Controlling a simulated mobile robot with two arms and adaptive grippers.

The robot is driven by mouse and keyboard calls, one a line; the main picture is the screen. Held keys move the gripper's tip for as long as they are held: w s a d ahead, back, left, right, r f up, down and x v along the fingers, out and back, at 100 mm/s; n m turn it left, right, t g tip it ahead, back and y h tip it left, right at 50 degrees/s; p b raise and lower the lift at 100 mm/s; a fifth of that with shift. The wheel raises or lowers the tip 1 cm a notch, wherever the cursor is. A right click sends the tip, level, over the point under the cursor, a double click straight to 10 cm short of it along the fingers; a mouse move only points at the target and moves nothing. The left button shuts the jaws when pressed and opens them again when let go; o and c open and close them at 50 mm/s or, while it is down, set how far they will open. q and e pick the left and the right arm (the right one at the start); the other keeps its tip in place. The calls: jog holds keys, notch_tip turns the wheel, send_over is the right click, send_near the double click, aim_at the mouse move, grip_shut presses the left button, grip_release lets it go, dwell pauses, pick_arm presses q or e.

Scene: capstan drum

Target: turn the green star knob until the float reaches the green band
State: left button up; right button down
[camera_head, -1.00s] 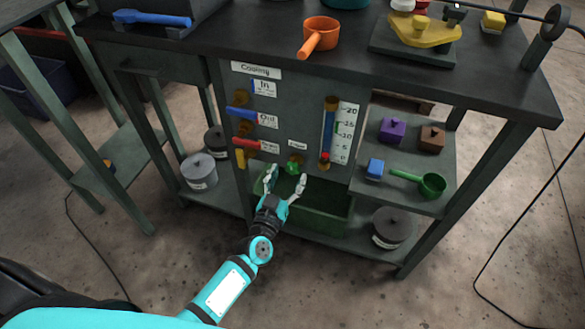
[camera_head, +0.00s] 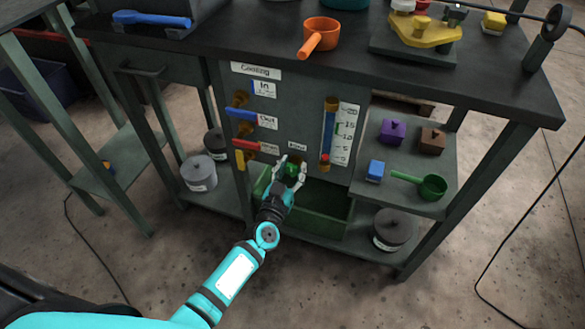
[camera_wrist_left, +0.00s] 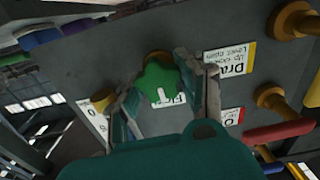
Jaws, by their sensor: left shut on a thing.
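The green star knob (camera_head: 291,170) is on the grey front panel, below a small label. My left gripper (camera_head: 290,166) is shut on it, with one finger at each side. In the left wrist view the green knob (camera_wrist_left: 160,80) shows between the two fingers of my left gripper (camera_wrist_left: 168,86), on a brass stem. To the right is a gauge with a blue tube (camera_head: 329,128) and a white scale (camera_head: 345,135). A red float (camera_head: 325,157) is low in the tube. A green band (camera_head: 338,128) marks the scale well above it. My right gripper is not in view.
Blue (camera_head: 241,112) and red (camera_head: 246,144) valve levers and a yellow one (camera_head: 240,160) are left of my gripper. A green bin (camera_head: 322,211) stands below the panel. A shelf at the right holds a green ladle (camera_head: 432,186) and small blocks. The floor in front is clear.

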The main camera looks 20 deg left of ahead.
pick_arm(q)
jog(key=shift+c, duration=1)
